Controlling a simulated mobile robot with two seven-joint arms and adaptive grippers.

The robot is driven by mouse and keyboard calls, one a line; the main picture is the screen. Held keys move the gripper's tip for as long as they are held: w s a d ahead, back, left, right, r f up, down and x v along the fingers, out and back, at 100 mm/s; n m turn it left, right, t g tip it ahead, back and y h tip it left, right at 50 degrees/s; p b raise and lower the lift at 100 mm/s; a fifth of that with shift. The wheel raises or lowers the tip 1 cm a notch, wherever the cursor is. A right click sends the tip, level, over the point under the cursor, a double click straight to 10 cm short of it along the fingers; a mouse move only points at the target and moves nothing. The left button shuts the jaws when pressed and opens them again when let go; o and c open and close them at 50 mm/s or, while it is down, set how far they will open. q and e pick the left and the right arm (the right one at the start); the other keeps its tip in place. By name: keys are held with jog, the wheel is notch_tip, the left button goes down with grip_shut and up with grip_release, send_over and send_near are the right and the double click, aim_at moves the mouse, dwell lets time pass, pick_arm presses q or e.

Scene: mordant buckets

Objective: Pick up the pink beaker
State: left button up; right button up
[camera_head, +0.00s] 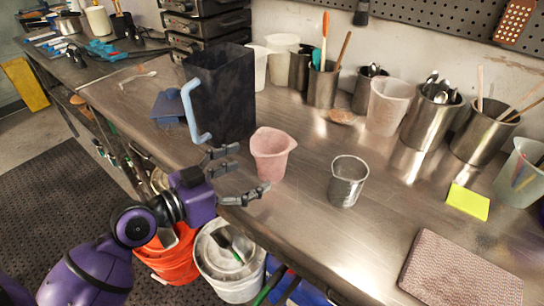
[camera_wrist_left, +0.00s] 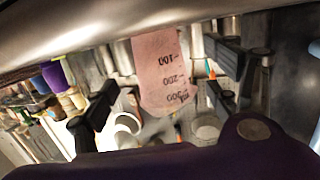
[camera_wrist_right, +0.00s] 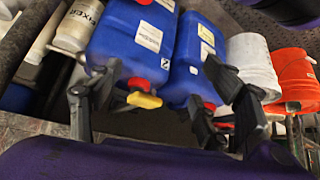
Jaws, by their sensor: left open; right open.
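The pink beaker (camera_head: 271,154) stands upright on the metal bench near its front edge in the head view. My left gripper (camera_head: 244,172) is open, just left of the beaker, with its fingers pointing toward it. In the left wrist view the beaker (camera_wrist_left: 160,72) shows between the spread fingers of the left gripper (camera_wrist_left: 165,100), with dark volume marks on its side. I cannot tell whether a finger touches it. My right gripper (camera_wrist_right: 162,105) shows only in its own wrist view, open and empty, facing blue jugs below the bench.
A black square pitcher (camera_head: 221,98) with a light blue handle stands behind and left of the beaker. A metal cup (camera_head: 347,181) stands to its right. A yellow note (camera_head: 468,202) and a textured mat (camera_head: 460,272) lie farther right. Blue jugs (camera_wrist_right: 135,40) and buckets (camera_head: 230,262) are below the bench.

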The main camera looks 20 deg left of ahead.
aim_at(259, 167)
pick_arm(q)
jog(key=p+x, duration=0.1)
jog(key=x, duration=0.3)
jog(key=shift+d+r, duration=0.1)
jog(key=shift+d, duration=0.1)
jog(key=shift+w+d, duration=0.15)
jog(key=shift+w, duration=0.15)
jog(key=shift+f, duration=0.2)
jog(key=shift+c, duration=0.3)
jog(key=c, duration=1.3)
jog(key=shift+r, duration=0.25)
